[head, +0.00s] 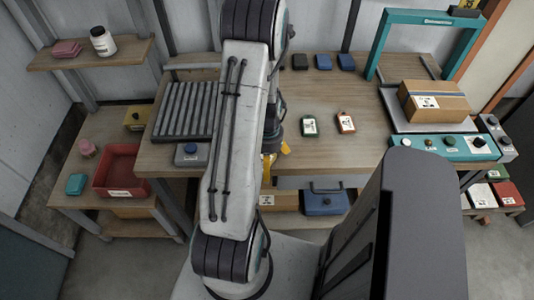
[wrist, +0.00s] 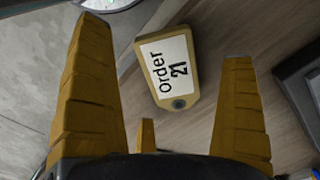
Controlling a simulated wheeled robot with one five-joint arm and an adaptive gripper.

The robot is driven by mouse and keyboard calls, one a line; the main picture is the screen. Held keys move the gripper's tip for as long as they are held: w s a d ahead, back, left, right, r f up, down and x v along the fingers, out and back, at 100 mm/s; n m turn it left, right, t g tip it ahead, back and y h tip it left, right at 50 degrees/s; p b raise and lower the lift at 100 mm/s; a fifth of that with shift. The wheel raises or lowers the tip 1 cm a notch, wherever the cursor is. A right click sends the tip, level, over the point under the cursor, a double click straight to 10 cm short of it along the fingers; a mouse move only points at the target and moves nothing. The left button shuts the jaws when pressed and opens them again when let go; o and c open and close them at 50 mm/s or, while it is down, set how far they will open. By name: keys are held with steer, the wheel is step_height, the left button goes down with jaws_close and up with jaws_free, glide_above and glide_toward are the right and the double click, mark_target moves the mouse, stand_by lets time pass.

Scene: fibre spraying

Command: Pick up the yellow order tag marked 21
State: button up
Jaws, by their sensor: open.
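The yellow order tag (wrist: 168,65) lies on the wooden table in the wrist view, its white label reading "order 21". It is tilted, with a dark round hole at its lower end. My gripper (wrist: 165,38) is open, with one yellow finger left of the tag and one to its right in the picture. Nothing is held, and I cannot tell the height of the fingers above the tag. In the head view my arm covers much of this spot, and only small yellow bits show by the table's front edge.
A green tag (head: 309,126) and a red tag (head: 346,122) lie on the table (head: 350,155) to the right. A cardboard box (head: 433,100) sits at the right.

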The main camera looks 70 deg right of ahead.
steer(key=shift+f, duration=0.3)
steer(key=shift+c, duration=0.3)
steer(key=c, duration=1.2)
